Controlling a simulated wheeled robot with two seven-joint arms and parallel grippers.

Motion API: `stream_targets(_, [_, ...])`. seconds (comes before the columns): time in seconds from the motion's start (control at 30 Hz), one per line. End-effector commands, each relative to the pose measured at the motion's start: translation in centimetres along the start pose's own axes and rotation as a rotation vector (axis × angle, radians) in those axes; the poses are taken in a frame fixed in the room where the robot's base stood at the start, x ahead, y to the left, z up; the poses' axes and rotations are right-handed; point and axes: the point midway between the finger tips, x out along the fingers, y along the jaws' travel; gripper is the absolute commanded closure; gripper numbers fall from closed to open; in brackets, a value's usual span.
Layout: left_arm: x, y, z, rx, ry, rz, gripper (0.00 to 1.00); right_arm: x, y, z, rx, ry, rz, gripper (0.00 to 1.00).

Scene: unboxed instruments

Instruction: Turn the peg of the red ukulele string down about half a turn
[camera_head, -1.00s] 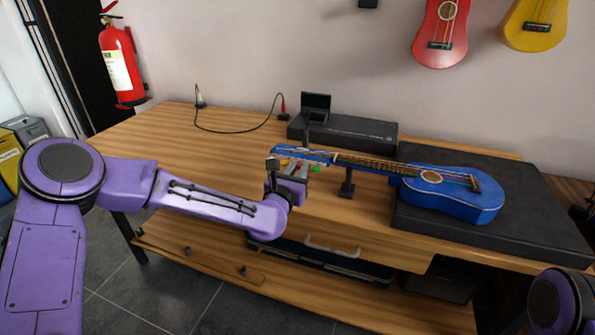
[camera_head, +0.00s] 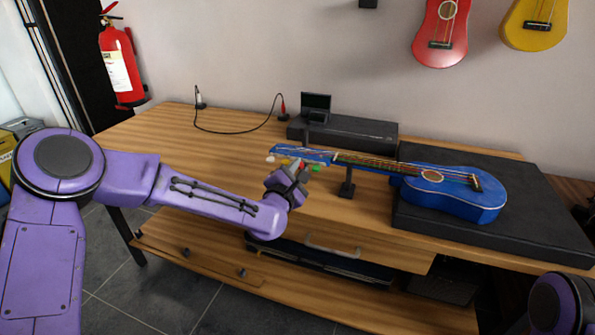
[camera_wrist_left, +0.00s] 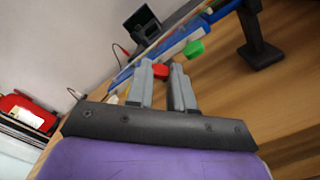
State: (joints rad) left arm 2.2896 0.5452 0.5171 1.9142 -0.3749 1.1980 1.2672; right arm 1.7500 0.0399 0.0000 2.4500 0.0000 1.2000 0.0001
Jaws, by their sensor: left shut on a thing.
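The blue ukulele (camera_head: 452,198) lies with its body at the right and its neck pointing left. Its headstock (camera_head: 300,153) reaches out over the table, with coloured pegs beneath it. My left gripper (camera_head: 295,168) is at the headstock's near side, shut on the red peg (camera_wrist_left: 160,71). In the left wrist view the red peg sits between the fingertips of the left gripper (camera_wrist_left: 161,69). The green peg (camera_wrist_left: 194,48) is just beyond, apart from the fingers; it also shows in the head view (camera_head: 316,169). My right gripper is out of view.
A black stand (camera_head: 347,184) holds up the neck close to the pegs. A dark box with a small screen (camera_head: 316,102) stands behind the headstock, and a cable (camera_head: 235,132) lies at the back. The wooden table (camera_head: 180,135) is clear at left.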

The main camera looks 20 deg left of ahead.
Motion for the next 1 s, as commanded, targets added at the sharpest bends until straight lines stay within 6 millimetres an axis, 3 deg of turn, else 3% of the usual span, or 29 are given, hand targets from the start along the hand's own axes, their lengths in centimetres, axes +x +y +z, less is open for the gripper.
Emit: stream_targets(1.0, [0.00,-0.03,0.05,0.967,-0.001,0.000,1.00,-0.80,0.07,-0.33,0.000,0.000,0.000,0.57])
